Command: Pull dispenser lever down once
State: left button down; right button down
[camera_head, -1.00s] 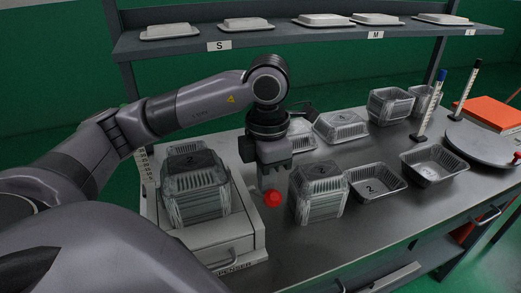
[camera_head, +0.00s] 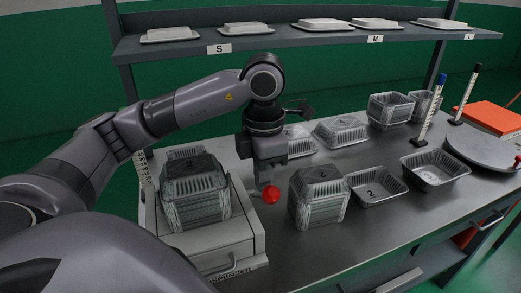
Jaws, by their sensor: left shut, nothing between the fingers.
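The dispenser (camera_head: 213,250) is a light box at the left of the table, with a stack of foil trays (camera_head: 192,196) on it. Its lever ends in a red ball knob (camera_head: 271,194) at the box's right side. My left gripper (camera_head: 266,182) points down just above and beside the knob, and its fingers are shut with nothing between them. I cannot tell whether the fingers touch the lever. My right gripper is out of view.
A stack of foil trays (camera_head: 318,205) stands right of the knob. Single trays (camera_head: 376,187) and (camera_head: 434,168) lie further right. A shelf (camera_head: 290,38) with white lids crosses the back. The front of the table is clear.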

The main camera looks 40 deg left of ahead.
pick_arm(q)
jog(key=w+a+r+p, duration=0.3)
jog(key=a+r, duration=0.1)
jog(key=a, duration=0.3)
jog(key=shift+w+r, duration=0.3)
jog(key=shift+r, duration=0.05)
notch_tip(320, 180, up, 9)
jog(key=p, duration=0.4)
dwell(0.6)
dwell(0.5)
